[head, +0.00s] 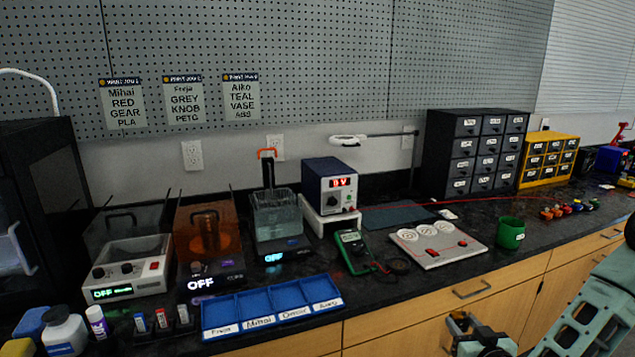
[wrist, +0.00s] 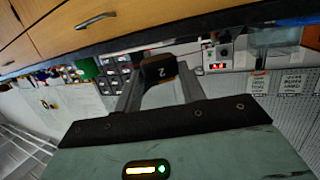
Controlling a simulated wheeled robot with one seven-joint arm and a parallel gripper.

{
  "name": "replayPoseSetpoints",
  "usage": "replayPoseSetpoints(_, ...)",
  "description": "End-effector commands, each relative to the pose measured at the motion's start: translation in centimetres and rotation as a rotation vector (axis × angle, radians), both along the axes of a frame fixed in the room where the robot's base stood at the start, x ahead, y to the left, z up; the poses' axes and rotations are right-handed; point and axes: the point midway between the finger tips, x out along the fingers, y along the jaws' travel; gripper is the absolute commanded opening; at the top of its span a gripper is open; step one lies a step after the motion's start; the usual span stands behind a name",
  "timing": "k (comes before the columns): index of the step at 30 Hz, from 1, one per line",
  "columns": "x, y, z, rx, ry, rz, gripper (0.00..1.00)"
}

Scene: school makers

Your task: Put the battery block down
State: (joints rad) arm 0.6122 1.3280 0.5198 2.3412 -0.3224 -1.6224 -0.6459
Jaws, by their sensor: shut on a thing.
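In the head view my gripper (head: 463,326) is low at the lower right, in front of the wooden cabinet doors and below the counter's front edge in the picture. The block is too small and dark there to make out clearly. The dark counter (head: 400,291) runs along the wall behind it.
A white board with dials (head: 438,246), a green cup (head: 510,233) and a green multimeter (head: 354,252) stand on the counter. A blue labelled tray (head: 272,306) lies at the front edge. Bare counter shows between the multimeter, the board and the front edge.

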Motion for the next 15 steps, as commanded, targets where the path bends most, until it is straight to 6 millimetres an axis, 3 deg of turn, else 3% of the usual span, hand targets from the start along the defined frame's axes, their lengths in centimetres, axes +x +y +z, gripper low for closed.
replayPoseSetpoints(4,-1.0,0.3,-0.6,0.001,0.0,-0.024,0.12)
replayPoseSetpoints(10,-4.4,0.3,0.9,0.001,-0.001,-0.028,0.12)
replayPoseSetpoints(15,-5.2,0.2,1.3,0.004,-0.003,-0.031,0.12)
